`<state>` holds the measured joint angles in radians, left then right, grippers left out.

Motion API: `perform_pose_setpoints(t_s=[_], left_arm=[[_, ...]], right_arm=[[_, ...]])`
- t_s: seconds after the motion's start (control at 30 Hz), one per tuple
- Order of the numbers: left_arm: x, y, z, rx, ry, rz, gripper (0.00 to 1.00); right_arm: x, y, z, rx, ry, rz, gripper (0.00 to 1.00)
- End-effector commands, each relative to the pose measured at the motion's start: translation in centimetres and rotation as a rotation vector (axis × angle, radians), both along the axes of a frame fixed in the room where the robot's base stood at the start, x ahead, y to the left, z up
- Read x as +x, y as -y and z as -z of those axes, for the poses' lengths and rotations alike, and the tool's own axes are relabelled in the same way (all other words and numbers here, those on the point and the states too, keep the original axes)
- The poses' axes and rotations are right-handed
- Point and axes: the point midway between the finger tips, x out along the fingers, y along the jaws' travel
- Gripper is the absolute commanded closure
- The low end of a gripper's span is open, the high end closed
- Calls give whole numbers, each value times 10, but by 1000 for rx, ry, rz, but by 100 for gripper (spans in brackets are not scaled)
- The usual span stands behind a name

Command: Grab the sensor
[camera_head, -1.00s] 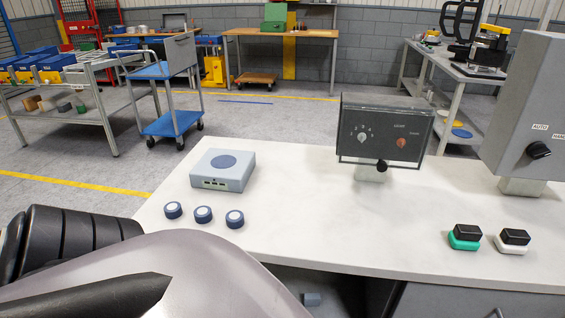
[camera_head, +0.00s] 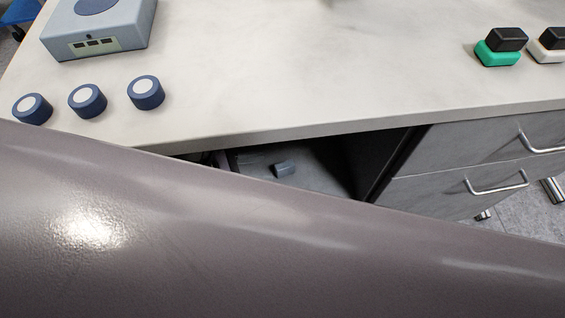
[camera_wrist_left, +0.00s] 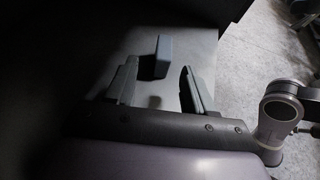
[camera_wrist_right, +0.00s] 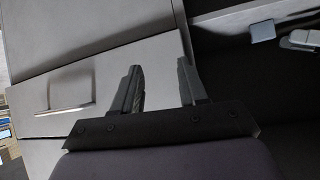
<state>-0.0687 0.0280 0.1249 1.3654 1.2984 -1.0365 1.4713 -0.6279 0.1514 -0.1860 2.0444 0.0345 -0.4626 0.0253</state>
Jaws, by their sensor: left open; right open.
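A small blue-grey block, seemingly the sensor (camera_head: 285,169), lies on the floor of the open compartment under the worktop. In the left wrist view the block (camera_wrist_left: 162,57) stands out just beyond and between my left gripper's (camera_wrist_left: 160,72) spread fingers, apparently not clamped. My right gripper (camera_wrist_right: 159,67) is open and empty in front of grey drawer fronts. A similar blue-grey block (camera_wrist_right: 263,31) shows on a pale surface at the upper right of the right wrist view.
The worktop (camera_head: 330,70) holds a grey-blue box (camera_head: 100,30), three round dark-blue pucks (camera_head: 87,100) and black-topped buttons on green (camera_head: 499,53) and white bases. Drawers with metal handles (camera_head: 497,184) stand right of the compartment. The compartment is dark and narrow.

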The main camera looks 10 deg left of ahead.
Motion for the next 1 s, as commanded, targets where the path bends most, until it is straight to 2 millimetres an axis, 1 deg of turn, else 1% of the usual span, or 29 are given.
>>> perform_pose_setpoints(t_s=[0.1, 0.27, 0.53, 0.63, 0.8, 0.87, 0.9, 0.97, 1.0], left_arm=[[7, 11, 4, -22, -9, -4, 47], [13, 21, 8, -18, -8, -4, 47], [32, 52, 23, -15, -7, -5, 47], [35, 56, 24, -12, -7, -4, 47], [34, 56, 23, -12, -7, -4, 47], [34, 56, 23, -12, -7, -4, 66], [34, 56, 23, -12, -6, -5, 79], [34, 56, 23, -11, -7, -5, 99], [34, 56, 23, -11, -7, -5, 100]], right_arm=[[-1, 1, 6, -3, -3, -2, 57], [-6, 2, 12, -6, -14, -3, 57], [-7, 2, 26, -6, -17, -3, 57], [-7, 2, 27, -6, -17, -1, 57], [-5, 1, 25, -2, -13, 1, 57], [-4, 1, 24, -1, -10, 3, 57], [-4, 1, 24, -1, -9, 3, 57], [-3, 1, 24, 0, -7, 4, 57], [-3, 1, 23, 0, -7, 4, 57]])
